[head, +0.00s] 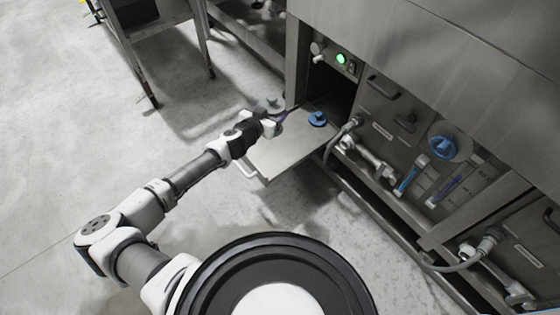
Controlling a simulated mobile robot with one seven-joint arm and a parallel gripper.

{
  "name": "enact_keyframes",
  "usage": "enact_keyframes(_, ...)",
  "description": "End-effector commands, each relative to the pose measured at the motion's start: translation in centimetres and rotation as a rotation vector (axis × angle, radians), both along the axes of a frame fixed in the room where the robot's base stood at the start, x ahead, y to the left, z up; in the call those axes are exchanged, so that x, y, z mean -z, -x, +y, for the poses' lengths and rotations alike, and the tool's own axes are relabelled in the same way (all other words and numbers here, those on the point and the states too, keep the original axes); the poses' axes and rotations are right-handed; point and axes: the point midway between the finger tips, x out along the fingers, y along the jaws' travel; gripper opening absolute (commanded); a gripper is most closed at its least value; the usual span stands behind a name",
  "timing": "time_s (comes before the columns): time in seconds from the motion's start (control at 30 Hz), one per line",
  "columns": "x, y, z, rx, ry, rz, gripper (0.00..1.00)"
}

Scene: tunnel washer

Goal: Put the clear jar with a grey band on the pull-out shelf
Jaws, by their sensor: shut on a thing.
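My gripper (276,122) is at the end of the outstretched arm, over the far left part of the pull-out shelf (283,158). The shelf is a flat grey metal plate, pulled out of a dark opening in the machine. My gripper is shut on a small, greyish, see-through thing (274,104), which appears to be the clear jar with a grey band. It is small and partly hidden by the fingers, so I cannot tell its band or whether it touches the shelf.
A blue-topped object (317,118) stands on the shelf near the opening. A green lit button (341,58) is on the machine above. Hoses and pipe fittings (368,160) lie right of the shelf. A metal table (155,35) stands back left. Floor at left is clear.

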Motion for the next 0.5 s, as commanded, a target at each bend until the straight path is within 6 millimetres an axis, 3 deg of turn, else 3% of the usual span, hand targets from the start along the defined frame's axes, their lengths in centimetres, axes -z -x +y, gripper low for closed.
enact_keyframes(0.03,1.0,-0.1,0.0,-0.001,0.000,-0.002,0.26)
enact_keyframes(0.27,2.8,-0.1,0.1,-0.003,0.002,-0.001,0.26)
enact_keyframes(0.5,8.7,0.0,0.0,-0.003,0.004,0.001,0.26)
